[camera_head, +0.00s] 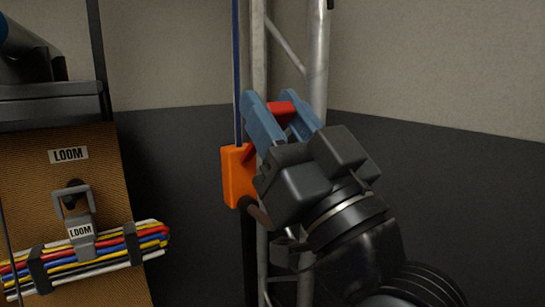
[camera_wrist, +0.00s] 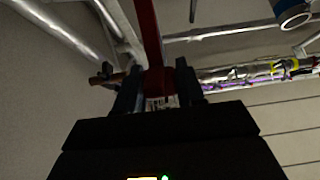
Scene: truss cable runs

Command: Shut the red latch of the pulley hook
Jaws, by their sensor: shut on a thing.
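The pulley hook's orange body (camera_head: 237,175) hangs beside the silver truss, with a blue rope (camera_head: 237,70) running up from it. The red latch (camera_head: 281,111) slants up and to the right, away from the orange body. My gripper (camera_head: 285,112) has blue fingers, one on each side of the latch, and is shut on it. In the wrist view the red latch (camera_wrist: 153,82) sits between the two dark fingertips of my gripper (camera_wrist: 157,88), and a red bar runs up from it. My gripper hides part of the latch and the hook's right side.
The truss tubes (camera_head: 318,60) stand right behind my gripper. At the left, a brown panel (camera_head: 110,190) marked LOOM carries a grey clamp (camera_head: 74,205) and a bundle of coloured cables (camera_head: 100,255). The space right of my arm is clear up to the wall.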

